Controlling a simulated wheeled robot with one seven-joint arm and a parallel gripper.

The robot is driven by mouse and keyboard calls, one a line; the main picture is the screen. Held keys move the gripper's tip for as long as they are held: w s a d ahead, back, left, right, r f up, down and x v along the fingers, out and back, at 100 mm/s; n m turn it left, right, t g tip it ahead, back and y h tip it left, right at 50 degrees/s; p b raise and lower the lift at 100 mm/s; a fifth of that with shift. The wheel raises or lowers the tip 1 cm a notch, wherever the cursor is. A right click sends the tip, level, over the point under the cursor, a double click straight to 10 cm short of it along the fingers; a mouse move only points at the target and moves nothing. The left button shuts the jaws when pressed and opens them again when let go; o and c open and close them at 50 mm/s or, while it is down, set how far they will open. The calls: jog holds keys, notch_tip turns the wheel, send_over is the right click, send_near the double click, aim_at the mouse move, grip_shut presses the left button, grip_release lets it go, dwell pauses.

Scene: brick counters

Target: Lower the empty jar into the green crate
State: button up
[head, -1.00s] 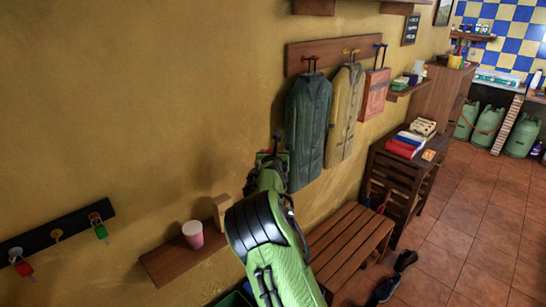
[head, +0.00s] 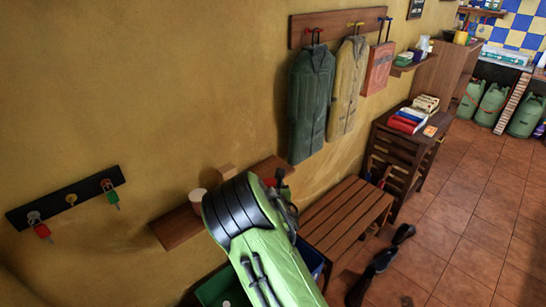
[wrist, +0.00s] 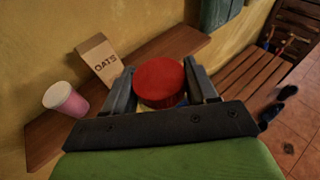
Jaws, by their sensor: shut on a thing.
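In the wrist view my gripper (wrist: 160,76) is shut on a jar with a round red lid (wrist: 160,84). The fingers stand on either side of the lid, and most of the jar's body is hidden below it. The jar is in front of the wooden wall shelf in that view. In the head view my green arm covers most of the gripper and the jar. The green crate (head: 213,289) is at the bottom of the head view, low beside my arm and partly hidden by it. A round, pale thing shows inside it.
A blue crate (head: 311,261) is right of my arm, mostly hidden. The wall shelf (head: 176,228) bears a pink cup (wrist: 68,99) and an oats box (wrist: 98,60). A slatted bench (head: 345,215) stands to the right, with dark shoes (head: 372,276) on the floor.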

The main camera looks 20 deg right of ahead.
jog(key=s+a+f+n+y, duration=0.1)
jog(key=s+a+f, duration=0.2)
jog(key=s+f, duration=0.3)
jog(key=s+a+f+n+y, duration=0.1)
jog(key=s+a+f, duration=0.2)
jog(key=s+f, duration=0.4)
jog(key=shift+s+a+y, duration=0.2)
jog(key=shift+a+y, duration=0.2)
jog(key=shift+a+r, duration=0.1)
jog(key=shift+r, duration=0.05)
